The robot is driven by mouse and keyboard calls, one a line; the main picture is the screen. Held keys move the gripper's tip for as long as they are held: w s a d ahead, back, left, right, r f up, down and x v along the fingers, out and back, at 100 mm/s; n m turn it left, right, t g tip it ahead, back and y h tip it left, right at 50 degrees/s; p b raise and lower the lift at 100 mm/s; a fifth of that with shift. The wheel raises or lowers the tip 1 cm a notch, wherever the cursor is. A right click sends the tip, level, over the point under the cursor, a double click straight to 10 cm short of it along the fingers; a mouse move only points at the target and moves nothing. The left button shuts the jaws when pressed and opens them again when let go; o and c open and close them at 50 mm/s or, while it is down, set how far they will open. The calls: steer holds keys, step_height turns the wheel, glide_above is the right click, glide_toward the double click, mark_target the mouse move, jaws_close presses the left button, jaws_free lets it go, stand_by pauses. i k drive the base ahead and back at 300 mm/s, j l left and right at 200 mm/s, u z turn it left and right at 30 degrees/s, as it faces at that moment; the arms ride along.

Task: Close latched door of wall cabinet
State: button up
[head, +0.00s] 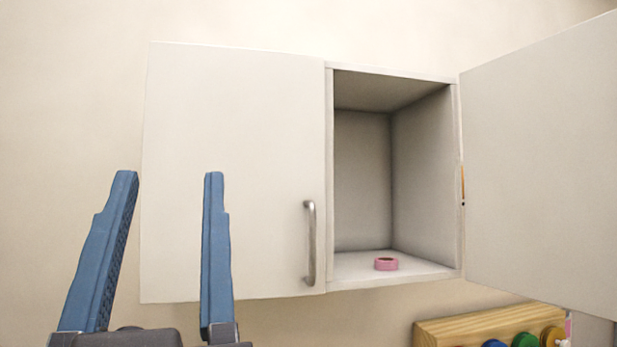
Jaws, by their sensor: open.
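A white wall cabinet (393,77) hangs ahead. Its right door (545,170) stands wide open, swung out to the right, with its far edge cut off by the frame. No handle or latch shows on the visible part of that door. The left door (235,120) looks shut and has a metal bar handle (310,243) near its right edge. My gripper (170,176) is at the lower left with its two blue fingers apart and nothing between them. It appears in front of the left door, well to the left of the open door.
A pink ring-shaped item (386,264) lies on the floor of the open compartment. Below the cabinet at the right is a wooden rack (470,324) with several coloured round pieces. Bare wall lies left of the cabinet.

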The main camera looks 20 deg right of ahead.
mark_target(539, 118)
steer(key=l+u, duration=0.15)
steer(key=l, duration=0.3)
steer(key=k+l+u, duration=0.2)
steer(key=l, duration=0.2)
steer(key=l+u, duration=0.15)
steer(key=l, duration=0.25)
steer(key=k+l+u, duration=0.15)
steer(key=l, duration=0.25)
steer(key=k+l+u, duration=0.15)
steer(key=l, duration=0.25)
steer(key=k+l, duration=0.1)
steer(key=l, duration=0.25)
steer(key=k+l, duration=0.1)
steer(key=l, duration=0.3)
steer(key=k+l, duration=0.15)
steer(key=l, duration=0.2)
steer(key=k+l, duration=0.1)
steer(key=l, duration=0.3)
steer(key=k+l+u, duration=0.1)
steer(key=l, duration=0.25)
steer(key=i+l, duration=0.1)
steer(key=i, duration=0.2)
steer(key=k+l+z, duration=0.1)
steer(key=z, duration=0.15)
steer(key=i+z, duration=0.1)
steer(key=i+l, duration=0.05)
